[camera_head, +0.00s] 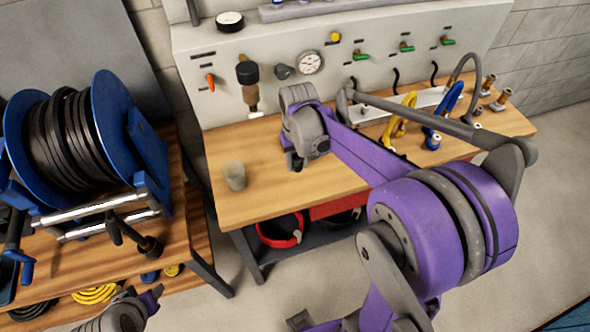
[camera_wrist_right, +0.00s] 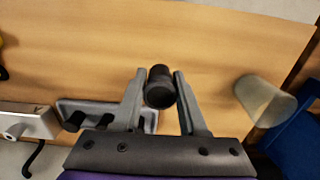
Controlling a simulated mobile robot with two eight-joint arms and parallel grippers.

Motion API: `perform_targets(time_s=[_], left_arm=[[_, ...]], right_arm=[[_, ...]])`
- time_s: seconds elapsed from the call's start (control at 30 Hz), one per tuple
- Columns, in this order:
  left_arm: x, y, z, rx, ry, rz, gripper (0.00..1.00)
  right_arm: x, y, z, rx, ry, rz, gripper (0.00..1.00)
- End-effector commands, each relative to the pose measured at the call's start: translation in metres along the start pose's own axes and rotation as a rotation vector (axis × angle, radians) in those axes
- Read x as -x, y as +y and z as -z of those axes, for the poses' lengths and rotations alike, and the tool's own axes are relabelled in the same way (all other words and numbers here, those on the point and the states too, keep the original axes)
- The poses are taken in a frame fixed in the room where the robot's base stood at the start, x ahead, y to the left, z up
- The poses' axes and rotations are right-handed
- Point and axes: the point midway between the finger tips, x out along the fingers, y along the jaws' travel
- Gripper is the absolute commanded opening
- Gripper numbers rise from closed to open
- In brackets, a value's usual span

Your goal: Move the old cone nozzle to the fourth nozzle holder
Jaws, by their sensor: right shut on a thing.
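My right gripper (camera_head: 296,162) is over the left half of the wooden bench. In the wrist view its two fingers (camera_wrist_right: 160,78) are shut on a dark, round-ended piece (camera_wrist_right: 160,88), which I take for the old cone nozzle. A grey plate with dark pegs (camera_wrist_right: 90,108) lies left of the fingers in the wrist view, partly covered by a finger; I cannot tell which holder is the fourth. My left gripper (camera_head: 150,298) is low at the left, and its fingers are too unclear to read.
A grey tapered cup (camera_head: 235,176) stands on the bench (camera_head: 262,200) beside my right gripper. Behind is a panel with a gauge (camera_head: 310,63) and several valves. Yellow (camera_head: 399,122) and blue (camera_head: 445,112) clamps and brass fittings (camera_head: 498,101) stand at right. A blue hose reel (camera_head: 110,105) stands left.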

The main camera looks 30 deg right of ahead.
Motion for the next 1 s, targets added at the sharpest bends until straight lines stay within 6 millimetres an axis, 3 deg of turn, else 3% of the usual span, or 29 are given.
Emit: perform_targets(time_s=[0.3, 0.73, 0.77, 0.9, 1.0], left_arm=[[-0.002, 0.000, -0.003, 0.000, -0.003, 0.000, 0.50], [-0.005, 0.000, -0.006, 0.000, -0.006, 0.000, 0.50], [-0.005, 0.000, -0.006, 0.000, -0.005, 0.000, 0.50], [-0.005, 0.000, -0.005, 0.000, -0.005, 0.000, 0.50], [-0.004, 0.000, -0.005, 0.000, -0.005, 0.000, 0.50]], right_arm=[[-0.040, 0.000, 0.001, 0.001, 0.000, 0.000, 0.00], [-0.047, 0.000, 0.000, 0.001, 0.000, 0.000, 0.00], [-0.047, 0.000, 0.000, 0.001, 0.000, 0.000, 0.45], [-0.046, -0.001, 0.000, 0.001, 0.000, 0.000, 0.70], [-0.046, -0.001, 0.000, 0.001, 0.000, 0.000, 0.71]])
